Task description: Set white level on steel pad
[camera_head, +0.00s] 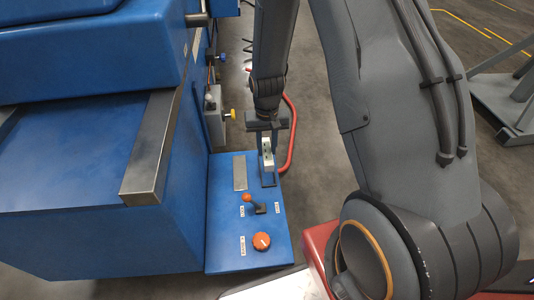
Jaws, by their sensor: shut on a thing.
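The white level (266,151) is a small pale block, shut between the fingers of my gripper (268,168). The gripper points down over the blue ledge, and the fingers hide part of the level. The steel pad (240,173) is a narrow grey plate on the far part of the blue ledge. It lies just left of my gripper in the picture, and its visible top is bare. The level appears apart from the pad; I cannot tell its exact height or tilt.
The blue ledge (221,222) also carries an orange-tipped lever (254,204) and an orange knob (261,241) nearer me. A large blue machine with a steel bar (150,150) rises at left. A red tube (291,140) curves at right.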

